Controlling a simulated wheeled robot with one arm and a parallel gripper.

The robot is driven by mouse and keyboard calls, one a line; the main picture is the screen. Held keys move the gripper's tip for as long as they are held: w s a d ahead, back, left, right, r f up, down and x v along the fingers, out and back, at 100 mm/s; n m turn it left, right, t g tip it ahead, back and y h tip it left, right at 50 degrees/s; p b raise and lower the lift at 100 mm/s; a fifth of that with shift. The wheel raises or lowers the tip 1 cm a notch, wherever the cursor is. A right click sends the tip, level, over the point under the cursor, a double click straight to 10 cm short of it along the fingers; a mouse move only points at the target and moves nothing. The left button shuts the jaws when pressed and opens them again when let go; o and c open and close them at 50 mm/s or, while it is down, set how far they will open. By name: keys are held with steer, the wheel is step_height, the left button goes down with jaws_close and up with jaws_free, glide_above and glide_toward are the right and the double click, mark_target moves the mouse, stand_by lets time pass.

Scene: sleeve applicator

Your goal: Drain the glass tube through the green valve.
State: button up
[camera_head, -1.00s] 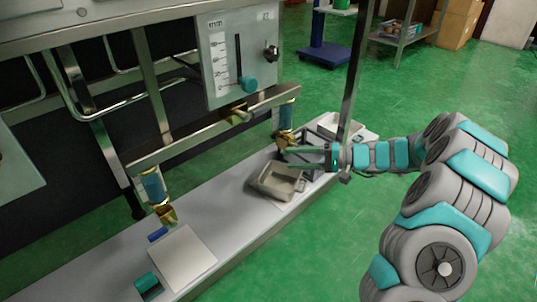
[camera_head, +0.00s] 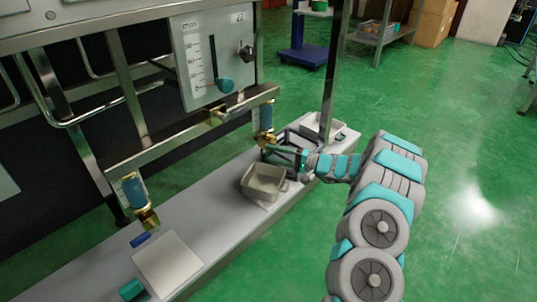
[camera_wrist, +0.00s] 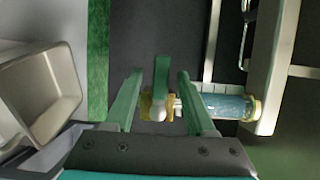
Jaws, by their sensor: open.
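In the wrist view the tube (camera_wrist: 225,106) lies sideways, with blue liquid inside. The green valve's flat handle (camera_wrist: 161,76) stands in front of the brass body (camera_wrist: 145,104). My gripper (camera_wrist: 158,88) is open, with one green finger on each side of the handle and visible gaps. In the head view my gripper (camera_head: 270,150) is at the brass fitting; the green handle cannot be told apart there.
A grey-beige bin (camera_head: 247,187) stands on the bench (camera_head: 205,208) just below my gripper. A second tube (camera_head: 132,188) with a blue handle (camera_head: 140,239) hangs at left. A gauge panel (camera_head: 192,85) is above. Green floor is open at right.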

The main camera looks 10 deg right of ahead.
steer(key=shift+x, duration=0.85)
steer(key=shift+c, duration=0.2)
jaws_close()
stand_by(0.6)
